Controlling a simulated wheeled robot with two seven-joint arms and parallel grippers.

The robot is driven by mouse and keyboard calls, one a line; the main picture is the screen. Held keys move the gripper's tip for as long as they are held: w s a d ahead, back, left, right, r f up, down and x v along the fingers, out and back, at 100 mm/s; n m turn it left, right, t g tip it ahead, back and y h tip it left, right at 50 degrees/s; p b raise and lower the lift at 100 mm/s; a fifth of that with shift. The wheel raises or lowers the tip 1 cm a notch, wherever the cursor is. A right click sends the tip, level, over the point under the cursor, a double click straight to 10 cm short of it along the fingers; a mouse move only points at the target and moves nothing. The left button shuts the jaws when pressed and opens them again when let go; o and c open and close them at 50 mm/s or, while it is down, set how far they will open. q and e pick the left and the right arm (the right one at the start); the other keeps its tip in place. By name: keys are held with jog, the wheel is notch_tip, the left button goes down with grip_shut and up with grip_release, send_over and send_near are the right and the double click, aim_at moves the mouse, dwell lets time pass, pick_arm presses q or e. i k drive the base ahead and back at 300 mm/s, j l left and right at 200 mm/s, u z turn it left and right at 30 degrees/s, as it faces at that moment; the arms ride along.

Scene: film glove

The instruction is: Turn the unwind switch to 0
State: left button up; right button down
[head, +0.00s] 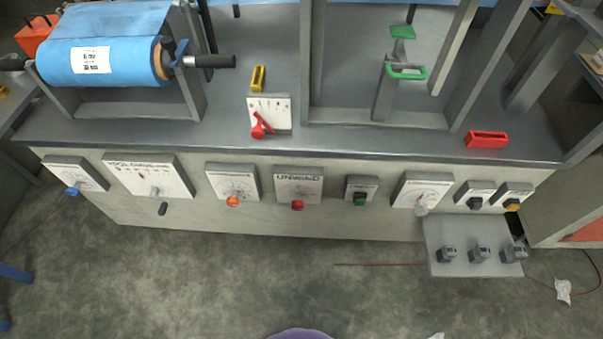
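The unwind switch (297,185) is a pale square panel on the front of the grey bench, near the middle of the head view. Its label appears to read UNWIND, though the lettering is small. A red knob (297,205) sits at its lower edge. The dial marks and the knob's setting are too small to read. Neither of my grippers is in view.
An orange-knobbed panel (232,183) is left of the switch, and a green-knobbed panel (361,185) is right. A red-handled lever plate (269,114) stands on the bench above. A shelf (472,265) juts out lower right. The floor before the switch is clear.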

aim_at(296, 205)
jog(key=i+j+z, duration=0.1)
jog(key=j+z, duration=0.2)
jog(key=j, duration=0.5)
jog(key=j+z, duration=0.3)
jog(key=j, duration=0.55)
